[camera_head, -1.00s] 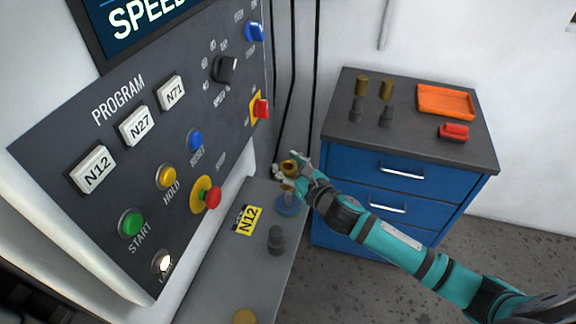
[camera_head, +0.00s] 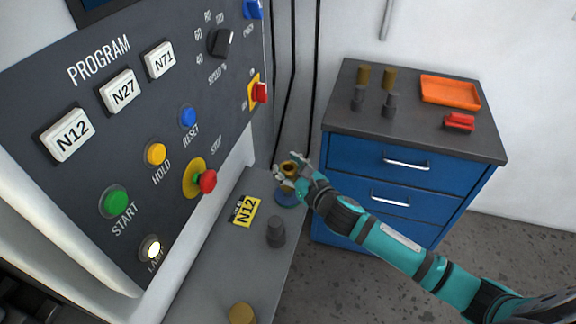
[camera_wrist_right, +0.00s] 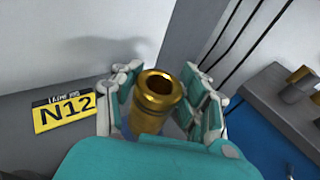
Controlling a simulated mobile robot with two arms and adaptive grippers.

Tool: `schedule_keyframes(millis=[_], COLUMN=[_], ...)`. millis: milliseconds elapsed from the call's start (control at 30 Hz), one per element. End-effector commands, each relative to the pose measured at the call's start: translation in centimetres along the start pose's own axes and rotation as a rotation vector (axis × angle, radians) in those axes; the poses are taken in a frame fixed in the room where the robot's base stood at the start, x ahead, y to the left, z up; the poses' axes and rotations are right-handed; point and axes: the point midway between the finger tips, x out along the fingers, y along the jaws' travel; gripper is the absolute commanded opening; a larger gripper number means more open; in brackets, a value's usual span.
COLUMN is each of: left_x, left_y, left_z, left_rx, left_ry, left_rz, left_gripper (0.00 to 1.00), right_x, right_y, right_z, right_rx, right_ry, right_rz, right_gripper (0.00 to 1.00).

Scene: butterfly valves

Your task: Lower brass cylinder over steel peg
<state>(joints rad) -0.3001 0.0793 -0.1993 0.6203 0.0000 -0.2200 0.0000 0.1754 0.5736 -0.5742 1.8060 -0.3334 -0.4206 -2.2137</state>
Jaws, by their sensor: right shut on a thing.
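My right gripper (camera_head: 287,175) is shut on a hollow brass cylinder (camera_head: 293,165) and holds it upright above a round blue base (camera_head: 286,198) on the grey bench. In the right wrist view the cylinder (camera_wrist_right: 157,88) stands between the fingers with its open bore facing up. The steel peg under the cylinder cannot be made out, and the cylinder's lower end is hidden by the hand. I cannot tell whether cylinder and peg touch. My left gripper is not in view.
The bench (camera_head: 215,275) also carries a yellow N12 plate (camera_head: 245,210), a dark grey cylinder (camera_head: 276,232) and a brass piece (camera_head: 242,313). The control panel (camera_head: 130,150) rises at left. A blue drawer cabinet (camera_head: 365,160) with an orange tray (camera_head: 450,92) stands at right.

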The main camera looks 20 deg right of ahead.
Motion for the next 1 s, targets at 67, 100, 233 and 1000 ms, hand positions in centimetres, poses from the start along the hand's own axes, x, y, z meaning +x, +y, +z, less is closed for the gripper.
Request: schedule_keyframes(millis=[67,100,233,1000], left_x=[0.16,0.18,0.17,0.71], left_y=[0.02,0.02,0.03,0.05], left_z=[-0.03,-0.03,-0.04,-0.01], left_rx=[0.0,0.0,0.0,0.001], left_ry=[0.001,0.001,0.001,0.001], left_rz=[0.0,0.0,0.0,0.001], left_gripper=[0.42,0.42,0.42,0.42], right_x=[0.08,0.09,0.09,0.26], right_y=[0.0,0.0,0.0,0.01], right_z=[0.11,0.08,0.07,-0.78], right_rx=[-0.002,-0.002,-0.002,-0.001], right_ry=[-0.007,-0.007,-0.007,-0.007], right_rz=[0.001,0.001,0.001,0.001], right_gripper=[0.0,0.0,0.0,0.0])
